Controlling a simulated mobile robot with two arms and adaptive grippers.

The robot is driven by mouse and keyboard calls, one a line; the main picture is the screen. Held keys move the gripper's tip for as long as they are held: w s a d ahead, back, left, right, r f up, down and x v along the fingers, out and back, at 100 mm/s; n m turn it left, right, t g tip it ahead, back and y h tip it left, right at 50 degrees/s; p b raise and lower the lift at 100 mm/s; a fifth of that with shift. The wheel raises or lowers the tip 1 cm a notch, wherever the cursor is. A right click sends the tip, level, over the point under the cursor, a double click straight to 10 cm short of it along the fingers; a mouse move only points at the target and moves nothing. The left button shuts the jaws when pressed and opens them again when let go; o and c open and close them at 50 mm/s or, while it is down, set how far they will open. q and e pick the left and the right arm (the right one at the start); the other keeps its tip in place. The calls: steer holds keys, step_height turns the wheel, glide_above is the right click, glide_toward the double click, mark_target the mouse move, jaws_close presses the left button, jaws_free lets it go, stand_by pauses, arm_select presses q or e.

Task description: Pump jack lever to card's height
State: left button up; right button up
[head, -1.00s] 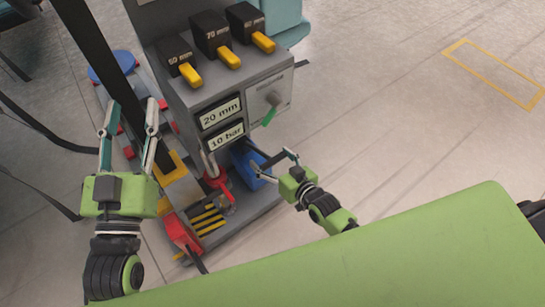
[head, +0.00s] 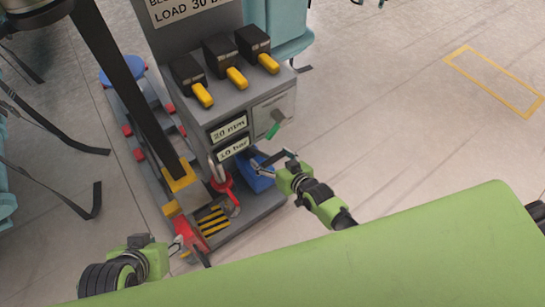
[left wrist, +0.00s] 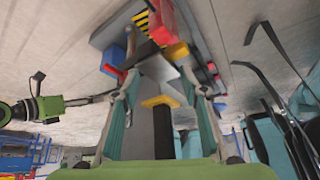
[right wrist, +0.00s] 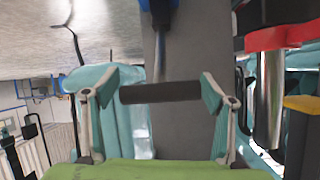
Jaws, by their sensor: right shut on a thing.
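The black jack lever bar (right wrist: 160,92) lies across between the fingertips of my right gripper (right wrist: 160,94), which is shut on it. In the head view my right gripper (head: 272,163) is beside the blue pump body (head: 260,180), low on the grey machine. The upper display (head: 228,129) reads 20 mm and the lower display (head: 233,149) reads 10 bar. A white card (head: 190,8) on the column reads "LOAD 30 B", cut off by the frame. My left gripper (head: 178,246) is open and empty near the red part (head: 186,234); it also shows in the left wrist view (left wrist: 163,84).
Three black blocks with yellow handles (head: 236,76) top the machine. A red jack (head: 223,183) stands by the striped plate (head: 213,220). The floor to the right is clear.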

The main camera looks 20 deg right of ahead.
steer(key=shift+w+r+p, duration=0.6)
steer(key=shift+r+p, duration=0.3)
steer(key=shift+p, duration=0.15)
steer(key=p, duration=0.1)
steer(key=w+r+g+p, duration=0.1)
steer(key=p, duration=0.1)
steer(key=shift+w+a+r, duration=0.25)
steer(key=shift+w+a, duration=0.05)
steer(key=shift+a, duration=0.05)
arm_select(q)
steer(key=s+a+f+g, duration=0.1)
steer(key=s+f+g, duration=0.2)
steer(key=f, duration=1.1)
steer(key=shift+s+f, duration=0.3)
steer(key=shift+s, duration=0.45)
arm_select(e)
steer(key=shift+w+a+r, duration=0.2)
steer(key=shift+w+r, duration=0.25)
steer(key=shift+w, duration=0.1)
arm_select(q)
steer(key=shift+f+p, duration=0.15)
steer(key=shift+p, duration=0.15)
arm_select(e)
steer(key=shift+w, duration=0.1)
steer(key=o, duration=1.5)
steer(key=shift+c, duration=0.2)
steer(key=shift+o, duration=0.7)
steer(key=shift+f, duration=0.15)
